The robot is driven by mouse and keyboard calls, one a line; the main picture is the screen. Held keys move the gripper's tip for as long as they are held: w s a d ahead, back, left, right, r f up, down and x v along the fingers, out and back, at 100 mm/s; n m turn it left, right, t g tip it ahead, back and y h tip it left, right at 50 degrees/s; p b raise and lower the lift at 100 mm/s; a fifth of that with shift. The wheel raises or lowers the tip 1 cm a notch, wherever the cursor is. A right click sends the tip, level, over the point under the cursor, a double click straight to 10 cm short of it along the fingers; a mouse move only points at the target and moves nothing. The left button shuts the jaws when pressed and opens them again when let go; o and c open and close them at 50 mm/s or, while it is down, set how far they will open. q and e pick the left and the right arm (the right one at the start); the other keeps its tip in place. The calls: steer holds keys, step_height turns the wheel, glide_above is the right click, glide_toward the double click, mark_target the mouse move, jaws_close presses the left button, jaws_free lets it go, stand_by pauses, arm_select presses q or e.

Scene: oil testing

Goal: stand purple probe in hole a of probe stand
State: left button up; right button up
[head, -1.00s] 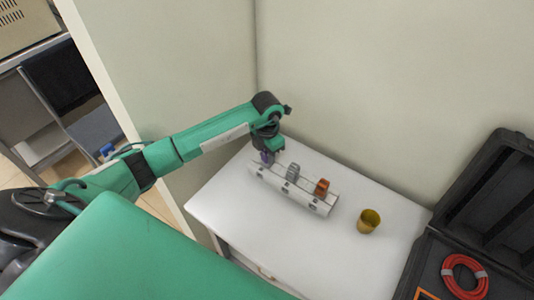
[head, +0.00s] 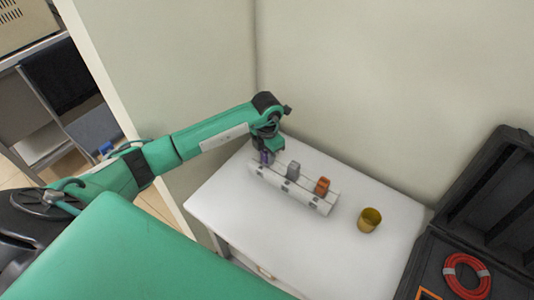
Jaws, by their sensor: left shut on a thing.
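The white probe stand (head: 310,200) lies slantwise on the white table. The purple probe (head: 265,157) is at the stand's left end, upright and partly hidden by my gripper. I cannot tell how deep it sits in the hole there. My left gripper (head: 267,151) is right above that end, shut on the purple probe. A grey probe (head: 293,171) stands in the middle of the stand and an orange probe (head: 322,186) near its right end. My right gripper is not in view.
A yellow cup (head: 369,220) stands on the white table (head: 270,232) right of the stand. An open black case (head: 480,225) with a red cable coil (head: 466,275) is at the right. Walls close off the back. The table's front is clear.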

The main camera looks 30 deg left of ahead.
arm_select(q)
steer(key=shift+f, duration=0.15)
steer(key=o, duration=0.8)
steer(key=shift+c, duration=0.2)
steer(key=shift+r+p, duration=1.15)
steer(key=shift+r, duration=0.85)
steer(key=shift+r+p, duration=2)
steer(key=shift+r, duration=1.6)
steer(key=shift+s, duration=0.1)
